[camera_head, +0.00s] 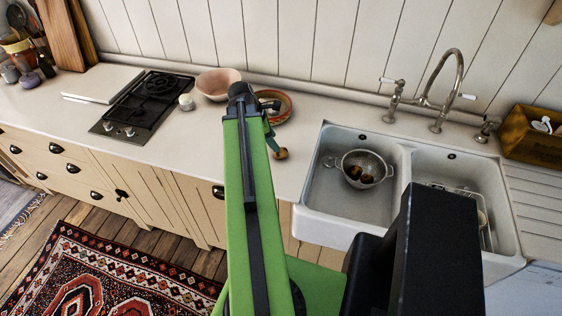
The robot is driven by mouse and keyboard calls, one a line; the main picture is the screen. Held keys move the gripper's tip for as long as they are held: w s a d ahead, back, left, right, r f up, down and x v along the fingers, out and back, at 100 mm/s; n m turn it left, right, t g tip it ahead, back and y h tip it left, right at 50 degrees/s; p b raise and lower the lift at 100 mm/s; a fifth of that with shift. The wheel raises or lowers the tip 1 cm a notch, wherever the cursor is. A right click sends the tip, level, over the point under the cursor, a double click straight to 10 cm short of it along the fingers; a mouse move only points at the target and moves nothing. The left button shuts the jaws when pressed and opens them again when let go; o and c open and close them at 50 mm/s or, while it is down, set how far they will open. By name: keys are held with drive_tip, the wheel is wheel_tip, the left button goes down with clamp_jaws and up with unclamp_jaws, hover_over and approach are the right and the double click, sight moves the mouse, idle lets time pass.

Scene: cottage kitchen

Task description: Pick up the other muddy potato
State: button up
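A metal colander (378,161) sits in the left basin of the white sink. Brown, muddy-looking potatoes (359,174) lie in it; they are small and dark, so I cannot tell their exact number. My green arm reaches up the middle of the picture, over the counter left of the sink. Its dark end (241,92) is near a reddish plate, and the arm hides most of my gripper. A small brown thing (281,154) with a teal strip above it shows just right of the arm; I cannot tell what it is or whether my gripper touches it.
A pink bowl (217,84), a small white jar (186,102) and a reddish plate (273,106) stand on the counter, beside a black hob (146,104). A tap (443,100) rises behind the sink. The right basin holds a rack (487,228). A wooden box (533,137) stands far right.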

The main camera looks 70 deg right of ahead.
sight(281, 153)
drive_tip(key=b+x, duration=0.1)
drive_tip(key=x, duration=0.2)
drive_tip(key=shift+w+a, duration=0.1)
drive_tip(key=shift+w, duration=0.05)
drive_tip(key=shift+f+b, duration=0.2)
drive_tip(key=shift+b, duration=0.15)
drive_tip(key=shift+s, duration=0.2)
drive_tip(key=b+x, duration=0.4)
drive_tip(key=x, duration=0.1)
drive_tip(key=shift+w+f+b, duration=0.1)
drive_tip(key=shift+f+b, duration=0.05)
drive_tip(key=shift+b, duration=0.25)
drive_tip(key=c, duration=1.1)
drive_tip(key=shift+r, duration=0.2)
drive_tip(key=shift+p, duration=0.3)
